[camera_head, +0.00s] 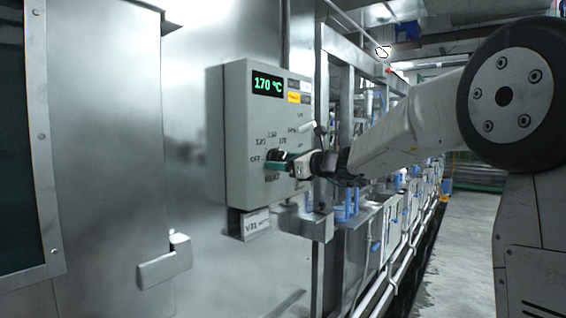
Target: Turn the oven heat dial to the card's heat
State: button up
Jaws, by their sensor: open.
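The oven heat dial (273,155) is a dark knob low on the front of a grey control box (235,110). It is mostly hidden behind my gripper (276,164), so I cannot tell where it points. My gripper reaches in from the right, with its open fingertips at the dial. I cannot tell whether they touch it. Marks around the dial include OFF, 120 and 170, with HEAT below. The box's display (267,84) reads 170 °C in green. No card with a readable heat is in view.
A small label (256,222) starting with V and a number hangs under the box. A steel door with a latch (165,262) is at left. Metal frames and pipes (372,262) run back at right, beside a clear floor aisle (455,250).

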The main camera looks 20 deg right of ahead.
jog(key=c, duration=1)
jog(key=n, duration=0.4)
jog(key=shift+d, duration=0.1)
jog(key=shift+n, duration=2.4)
jog(key=o, duration=1)
